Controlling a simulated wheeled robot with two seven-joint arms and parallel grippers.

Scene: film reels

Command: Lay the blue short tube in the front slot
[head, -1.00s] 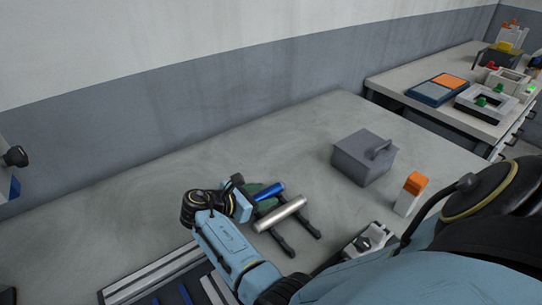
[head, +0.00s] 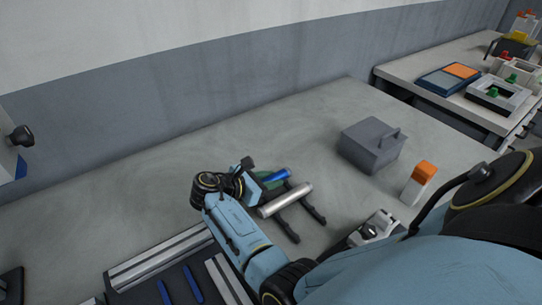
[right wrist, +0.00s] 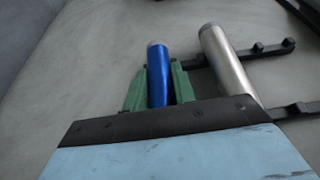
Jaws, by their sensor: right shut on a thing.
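The blue short tube (head: 275,175) lies beside a silver tube (head: 285,200) at the dark two-railed rack (head: 312,211). My right gripper (right wrist: 158,88) has its green fingers on both sides of the blue tube (right wrist: 158,66) and is shut on it. The tube's far end sticks out past the fingertips. Its near end is hidden by the gripper body in the right wrist view. The silver tube (right wrist: 225,60) rests across the rack rails to the right, apart from the fingers. I cannot tell whether the blue tube touches the rack. My left gripper is not in view.
A dark tray (head: 205,270) with silver bars and blue strips lies at the front left. A grey box with a handle (head: 370,147) and an orange-and-white block (head: 418,183) stand to the right. The table behind the rack is clear.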

